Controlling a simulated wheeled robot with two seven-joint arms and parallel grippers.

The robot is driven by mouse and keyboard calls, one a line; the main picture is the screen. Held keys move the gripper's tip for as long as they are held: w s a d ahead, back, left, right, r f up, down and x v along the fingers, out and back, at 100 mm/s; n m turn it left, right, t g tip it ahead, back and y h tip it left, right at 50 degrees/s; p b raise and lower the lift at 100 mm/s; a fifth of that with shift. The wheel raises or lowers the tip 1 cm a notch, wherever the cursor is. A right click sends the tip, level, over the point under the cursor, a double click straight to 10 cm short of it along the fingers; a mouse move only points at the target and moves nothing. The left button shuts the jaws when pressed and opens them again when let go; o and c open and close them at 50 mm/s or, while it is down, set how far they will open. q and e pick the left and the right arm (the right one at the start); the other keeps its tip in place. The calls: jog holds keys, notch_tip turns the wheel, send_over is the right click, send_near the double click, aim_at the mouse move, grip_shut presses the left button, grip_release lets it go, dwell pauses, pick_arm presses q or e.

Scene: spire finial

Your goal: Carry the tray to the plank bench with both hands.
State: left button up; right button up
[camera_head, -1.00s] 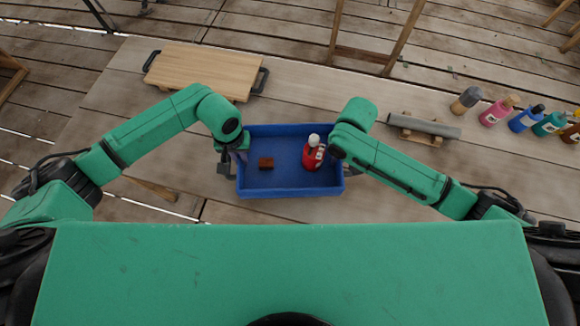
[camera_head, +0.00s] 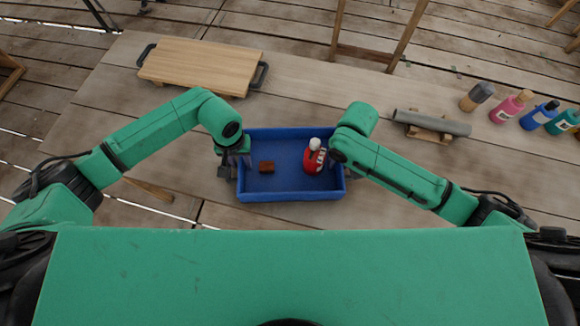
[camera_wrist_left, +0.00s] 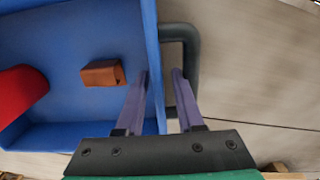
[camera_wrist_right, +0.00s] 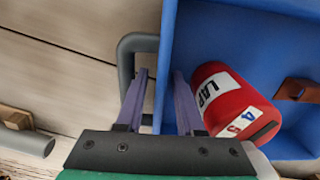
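The tray (camera_head: 290,197) is a blue open box between my two grippers, with a red bottle (camera_head: 313,157) and a small brown block (camera_head: 266,167) in it. My left gripper (camera_head: 234,160) is at its left end, with the fingers (camera_wrist_left: 162,75) either side of the blue end wall by a dark handle (camera_wrist_left: 192,45). My right gripper, hidden behind its arm in the head view, has its fingers (camera_wrist_right: 160,75) either side of the right wall by a grey handle (camera_wrist_right: 126,48).
A wooden board with dark handles (camera_head: 200,65) lies on the bench at the back left. A grey cylinder on a wooden cradle (camera_head: 432,122) and several bottles (camera_head: 510,107) stand to the right. The bench between them looks clear.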

pick_arm(q)
notch_tip(320, 180, up, 12)
jog(key=shift+a, duration=0.1)
pick_arm(e)
notch_tip(320, 180, up, 12)
jog(key=shift+r, duration=0.1)
dwell(0.6)
